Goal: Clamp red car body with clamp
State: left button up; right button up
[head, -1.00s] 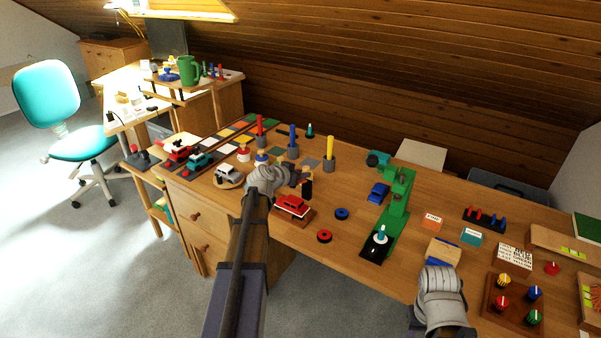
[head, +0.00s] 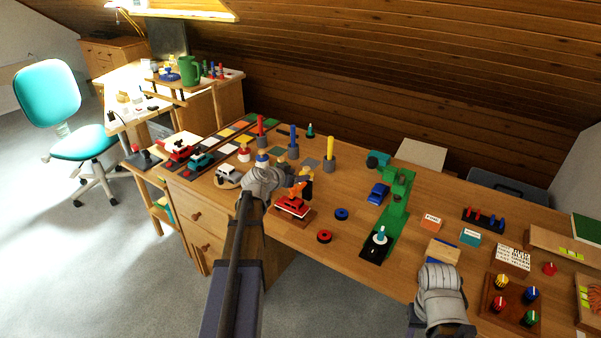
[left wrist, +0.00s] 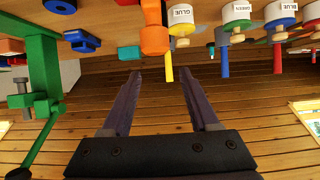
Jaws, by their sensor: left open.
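The red car body (head: 292,206) with a white band stands on a brown wooden block near the table's front edge. An orange piece, seemingly the clamp (head: 297,193), stands up at the top of the car. It shows large in the left wrist view (left wrist: 155,36), just beyond my fingertips. My left gripper (head: 300,181) is beside and above the car. In the left wrist view my left gripper (left wrist: 162,73) is open, with nothing between its fingers. The clamp's contact with the car is partly hidden. My right arm shows at the lower right, but its fingers are hidden.
A green press (head: 393,210) and blue car (head: 378,192) stand to the right. Red (head: 324,236) and blue rings (head: 341,214) lie near the front edge. Pegs in grey holders, including a yellow one (head: 330,148), stand behind. A white car (head: 228,173) is at left.

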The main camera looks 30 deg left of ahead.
pick_arm(q)
jog(key=p+v, duration=0.1)
jog(key=v, duration=0.3)
jog(key=shift+s+r+p, duration=0.2)
jog(key=shift+s+p, duration=0.1)
jog(key=shift+s, duration=0.05)
jog(key=s+d+f+m+g+h+p, duration=0.2)
jog(key=s+d+g, duration=0.2)
jog(key=d, duration=0.9)
jog(key=s+d+f+m+g+h+p, duration=0.1)
jog(key=s+d+f+g+p, duration=0.2)
jog(key=d, duration=1.1)
jog(key=s+d+g+y, duration=0.2)
jog(key=s+d, duration=0.3)
jog(key=s, duration=0.3)
jog(key=s+d+g+y+p, duration=0.1)
jog(key=s+d+g+y, duration=0.2)
jog(key=s, duration=0.6)
jog(key=shift+s+d+g+p, duration=0.3)
jog(key=shift+d+g, duration=0.2)
jog(key=shift+d, duration=0.4)
